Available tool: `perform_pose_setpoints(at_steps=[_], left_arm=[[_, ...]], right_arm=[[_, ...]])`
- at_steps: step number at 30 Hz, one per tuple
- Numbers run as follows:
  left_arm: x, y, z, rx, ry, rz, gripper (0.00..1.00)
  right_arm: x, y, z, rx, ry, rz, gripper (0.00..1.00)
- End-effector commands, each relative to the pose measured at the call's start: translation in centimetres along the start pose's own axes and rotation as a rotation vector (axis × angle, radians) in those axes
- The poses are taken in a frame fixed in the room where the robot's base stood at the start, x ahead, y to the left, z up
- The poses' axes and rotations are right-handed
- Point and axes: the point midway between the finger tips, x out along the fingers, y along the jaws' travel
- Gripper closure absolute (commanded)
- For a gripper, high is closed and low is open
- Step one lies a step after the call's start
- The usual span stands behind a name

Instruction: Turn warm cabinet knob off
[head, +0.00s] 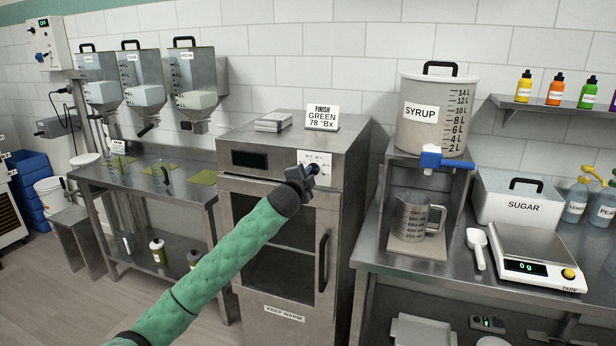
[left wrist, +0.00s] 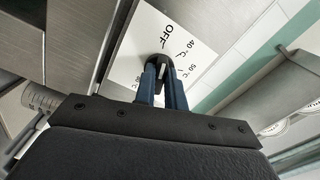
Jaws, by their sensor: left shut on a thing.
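The warm cabinet (head: 350,165) is a steel box with a glass door and a "KEEP WARM" label, in the middle of the head view. My left gripper (head: 309,170) is at the white dial plate (head: 318,156) on its upper front. In the left wrist view the blue fingers (left wrist: 163,84) are shut on the dark knob (left wrist: 164,60). The dial plate shows there too (left wrist: 135,55), with OFF, 40 °C and 50 °C marks around the knob. I cannot clearly tell which mark the knob points to. In the head view the gripper hides the knob. My right gripper is not in view.
The door handle (head: 323,262) stands below and right of my gripper. A "FINISH GREEN 78 °Bx" sign (head: 322,118) is on the cabinet top. A syrup tank (head: 435,85) and a scale (head: 527,255) stand right; a bench with hoppers (head: 130,75) above is left.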

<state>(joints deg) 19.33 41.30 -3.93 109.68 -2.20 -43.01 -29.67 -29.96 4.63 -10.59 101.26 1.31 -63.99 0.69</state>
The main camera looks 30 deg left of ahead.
Motion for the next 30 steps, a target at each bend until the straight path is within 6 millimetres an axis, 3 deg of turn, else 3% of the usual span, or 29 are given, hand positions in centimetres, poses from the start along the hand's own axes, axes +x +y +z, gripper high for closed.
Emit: perform_pose_setpoints(at_steps=[7, 22, 23, 25, 30], left_arm=[[0.01, 0.26, 0.07, -0.068, -0.002, 0.002, 1.0], [0.01, 0.28, 0.07, -0.084, -0.002, 0.003, 1.0], [0.01, 0.28, 0.07, -0.084, -0.002, 0.003, 0.82], [0.01, 0.26, 0.06, -0.084, -0.002, 0.003, 0.69], [0.01, 0.16, 0.03, -0.083, -0.001, 0.001, 0.66]], right_arm=[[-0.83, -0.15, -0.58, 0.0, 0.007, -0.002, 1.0], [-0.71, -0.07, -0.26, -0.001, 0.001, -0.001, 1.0], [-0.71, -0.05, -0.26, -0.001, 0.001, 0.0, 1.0], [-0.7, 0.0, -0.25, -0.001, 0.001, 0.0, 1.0], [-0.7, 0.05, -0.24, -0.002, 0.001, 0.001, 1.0]])
